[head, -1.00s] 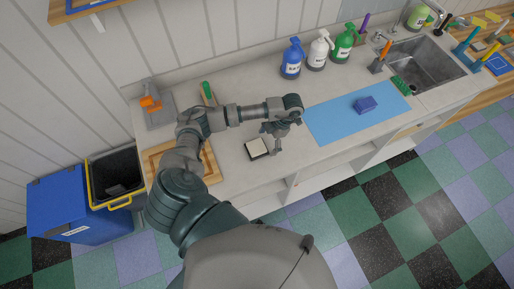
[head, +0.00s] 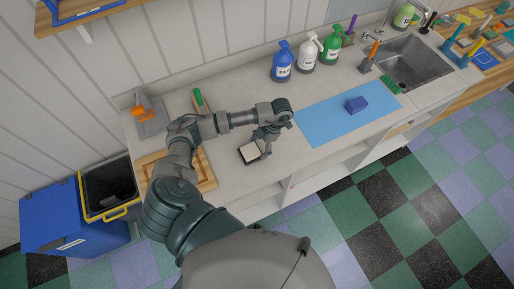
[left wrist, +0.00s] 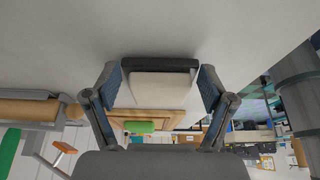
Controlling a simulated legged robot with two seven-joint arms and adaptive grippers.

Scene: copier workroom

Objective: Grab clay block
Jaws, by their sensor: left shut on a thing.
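A pale cream block (head: 249,153) with a dark edge is at the counter's front part in the head view. In the left wrist view the pale block (left wrist: 160,88) lies between the two blue-padded fingers, with a black strip along its far side. My left gripper (head: 265,143) is shut on it, one finger at each side. I cannot tell whether the block is lifted or touches the counter. A smaller blue block (head: 356,104) lies on the light blue mat (head: 325,125), to the right of the gripper. My right gripper is in neither view.
A wooden board (head: 205,180) lies left of the gripper. A blue bin (head: 60,225) and a yellow-rimmed bin (head: 108,190) stand left of the counter.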

